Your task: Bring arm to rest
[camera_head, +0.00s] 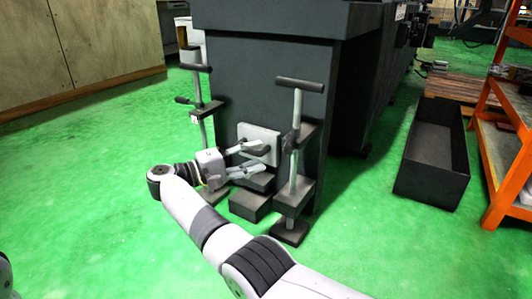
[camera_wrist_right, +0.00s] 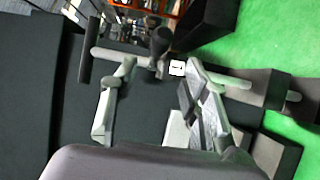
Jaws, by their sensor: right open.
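My right arm reaches in from the bottom right of the head view. Its gripper (camera_head: 266,160) is open, with its two fingers apart and nothing seen between them. It is low in front of the dark machine's end face (camera_head: 265,90), between two upright T-handled stands. The right stand (camera_head: 297,130) is close beside the fingers, and the left stand (camera_head: 200,100) is behind the wrist. In the right wrist view the spread fingers (camera_wrist_right: 160,75) frame a T-handled bar (camera_wrist_right: 130,58) beyond them. I cannot tell whether a finger touches anything. My left gripper is out of view.
A light plate (camera_head: 258,132) and dark blocks (camera_head: 250,205) are at the machine's foot, close to the gripper. An empty dark bin (camera_head: 433,145) and an orange shelf (camera_head: 495,140) stand at the right. The green floor (camera_head: 90,190) is clear at left.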

